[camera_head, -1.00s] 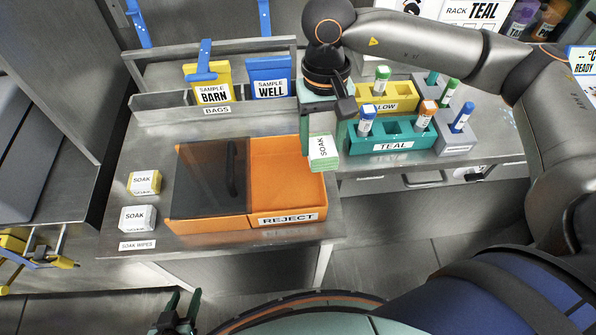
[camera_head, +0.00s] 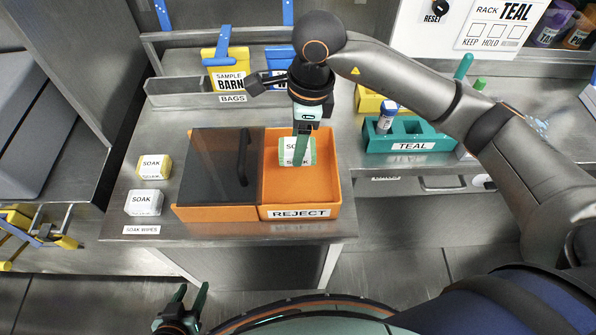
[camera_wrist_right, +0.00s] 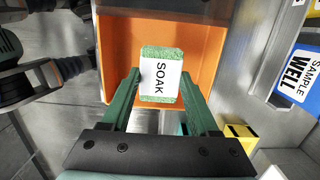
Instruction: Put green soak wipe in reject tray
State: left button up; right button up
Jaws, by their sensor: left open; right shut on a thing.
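The green soak wipe (camera_head: 289,151) is a small pad with a white SOAK band. My right gripper (camera_head: 302,150) is shut on it. In the right wrist view the green soak wipe (camera_wrist_right: 160,75) sits between the two green fingers, with the orange tray floor behind it. The orange reject tray (camera_head: 331,188) has its right part open and its left part under a dark cover with a handle. The wipe is over the open part; whether it touches the floor I cannot tell. My left gripper (camera_head: 186,303) is open and empty at the bottom, away from the table.
A yellow-banded soak wipe (camera_head: 154,167) and a white one (camera_head: 144,203) lie left of the tray. The teal rack (camera_head: 410,138) with a tube stands to the right.

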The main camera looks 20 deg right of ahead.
notch_tip(320, 180, down, 8)
jog(key=shift+f, duration=0.2)
jog(key=shift+f, duration=0.1)
jog(key=o, duration=1.3)
jog(key=shift+o, duration=0.2)
jog(key=r, duration=0.4)
jog(key=d+r, duration=0.1)
jog(key=r, duration=0.7)
jog(key=shift+s+d+r, duration=0.1)
jog(key=shift+s+d, duration=0.15)
